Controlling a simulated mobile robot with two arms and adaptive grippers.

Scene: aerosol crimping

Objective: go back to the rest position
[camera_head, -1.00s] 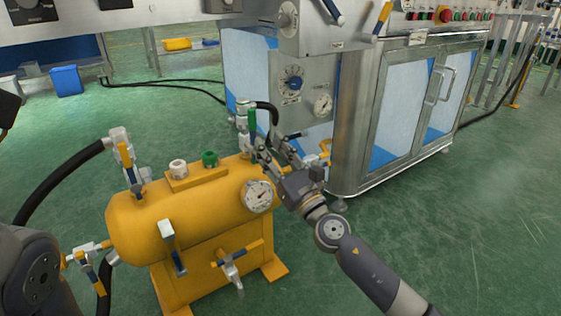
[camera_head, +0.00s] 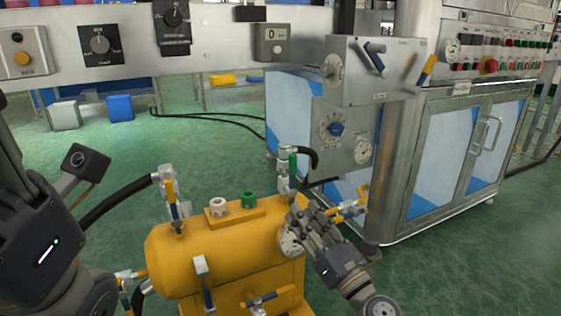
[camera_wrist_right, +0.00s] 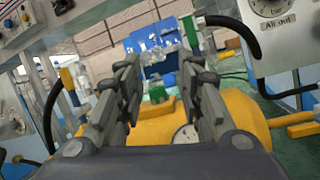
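My right gripper (camera_head: 308,213) is in front of the right end of the yellow tank (camera_head: 190,255), partly covering the tank's round gauge. It is below and right of the green-handled valve (camera_head: 292,164) and apart from it. In the right wrist view its two fingers (camera_wrist_right: 165,72) are spread with nothing between them; the tank (camera_wrist_right: 165,132) and green cap show beyond. My left arm's wrist part (camera_head: 40,240) shows at the left edge with its camera; its fingers are not visible.
A steel cabinet (camera_head: 388,170) with a control box (camera_head: 375,75) stands right of the tank. A black hose (camera_head: 118,205) rises at the tank's left. A panel with knobs (camera_head: 100,45) crosses the top. Green floor (camera_head: 455,262) is open at lower right.

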